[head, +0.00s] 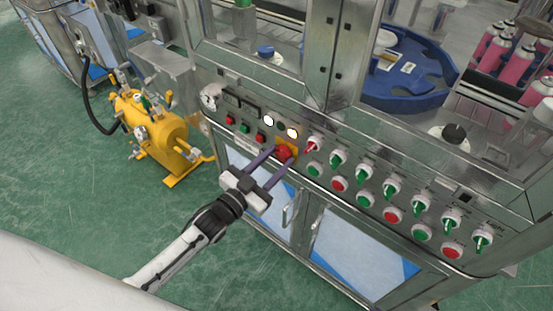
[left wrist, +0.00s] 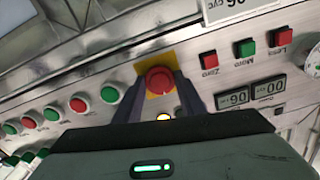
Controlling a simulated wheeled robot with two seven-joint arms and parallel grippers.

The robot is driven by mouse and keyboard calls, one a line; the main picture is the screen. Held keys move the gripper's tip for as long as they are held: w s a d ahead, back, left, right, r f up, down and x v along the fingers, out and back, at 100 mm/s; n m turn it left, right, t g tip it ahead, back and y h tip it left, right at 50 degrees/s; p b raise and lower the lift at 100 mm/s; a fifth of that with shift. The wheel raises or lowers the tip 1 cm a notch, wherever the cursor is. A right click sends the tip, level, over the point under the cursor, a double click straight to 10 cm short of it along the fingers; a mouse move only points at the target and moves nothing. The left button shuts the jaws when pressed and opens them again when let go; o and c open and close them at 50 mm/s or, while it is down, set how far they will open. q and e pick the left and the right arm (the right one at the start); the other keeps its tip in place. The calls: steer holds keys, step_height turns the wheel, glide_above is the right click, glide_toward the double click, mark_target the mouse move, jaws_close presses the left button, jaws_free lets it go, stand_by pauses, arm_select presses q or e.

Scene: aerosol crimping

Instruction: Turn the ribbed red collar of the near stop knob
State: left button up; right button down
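The red stop knob (head: 284,153) sits on a yellow plate (left wrist: 149,94) on the sloping metal control panel. In the left wrist view its round red collar (left wrist: 155,80) faces me. My left gripper (head: 285,155) has its two dark fingers spread, one on each side of the knob. In the left wrist view the fingertips (left wrist: 158,82) flank the collar closely. I cannot tell whether they touch it. The collar's ribs are too small to make out. My right gripper is in neither view.
Red and green buttons (head: 245,128) lie left of the knob, and selector switches (head: 337,158) with more buttons lie right. A lit white lamp (head: 292,133) is just above the knob. A cabinet door handle (head: 290,212) stands out below. A yellow pump (head: 150,135) stands on the floor at left.

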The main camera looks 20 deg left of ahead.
arm_select(q)
steer(key=c, duration=0.5)
steer(key=shift+o, duration=0.2)
